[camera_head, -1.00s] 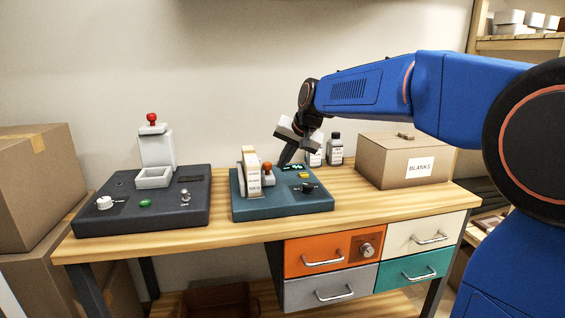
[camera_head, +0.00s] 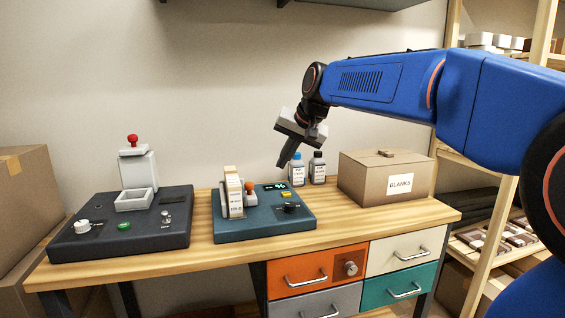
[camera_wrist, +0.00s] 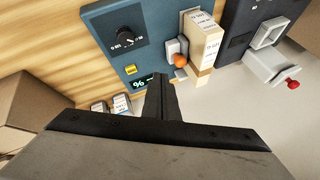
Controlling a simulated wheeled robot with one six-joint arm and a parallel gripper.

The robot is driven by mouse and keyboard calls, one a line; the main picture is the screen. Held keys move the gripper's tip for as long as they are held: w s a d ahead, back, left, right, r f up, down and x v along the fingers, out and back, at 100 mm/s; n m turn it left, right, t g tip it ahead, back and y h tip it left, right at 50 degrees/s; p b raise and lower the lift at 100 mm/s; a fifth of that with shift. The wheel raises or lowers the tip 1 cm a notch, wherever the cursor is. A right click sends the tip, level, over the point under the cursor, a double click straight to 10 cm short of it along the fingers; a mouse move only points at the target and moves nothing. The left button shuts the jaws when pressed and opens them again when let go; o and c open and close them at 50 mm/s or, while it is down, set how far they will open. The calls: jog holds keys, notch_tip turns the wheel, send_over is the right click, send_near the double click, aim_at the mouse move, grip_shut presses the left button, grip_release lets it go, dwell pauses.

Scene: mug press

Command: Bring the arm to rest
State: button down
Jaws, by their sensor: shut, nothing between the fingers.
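My gripper (camera_head: 285,160) hangs in the air above the back of the teal mug press (camera_head: 262,225), its fingers together with nothing between them. In the wrist view the shut fingers (camera_wrist: 162,80) point toward the teal press's back edge, apart from it. A pale wrapped mug or block with a printed label (camera_head: 234,192) stands upright in the press, next to an orange knob (camera_head: 250,187). The press has a lit green display (camera_head: 280,186), a yellow button and a black dial (camera_head: 290,208).
A dark grey machine (camera_head: 120,232) with a red knob stands at left on the wooden table (camera_head: 340,226). Two small bottles (camera_head: 297,168) and a BLANKS box (camera_head: 385,178) stand at the back right. Drawers (camera_head: 318,272) hang below. A shelf (camera_head: 480,165) stands at far right.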

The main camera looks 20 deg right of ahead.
jog(key=s+d+f+n+h, duration=0.1)
jog(key=s+d+f, duration=0.1)
jog(key=s+f, duration=0.6)
jog(key=s+d+f+n+g+h, duration=0.1)
jog(key=s+d+f, duration=0.2)
jog(key=s+f, duration=0.6)
jog(key=s+d+f+n, duration=0.2)
jog(key=s+f, duration=0.6)
jog(key=s, duration=1)
jog(key=shift+s+d+f+g+h, duration=0.15)
jog(key=shift+s+d+g+h, duration=0.15)
jog(key=shift+s+d+h, duration=0.1)
jog(key=shift+w, duration=0.1)
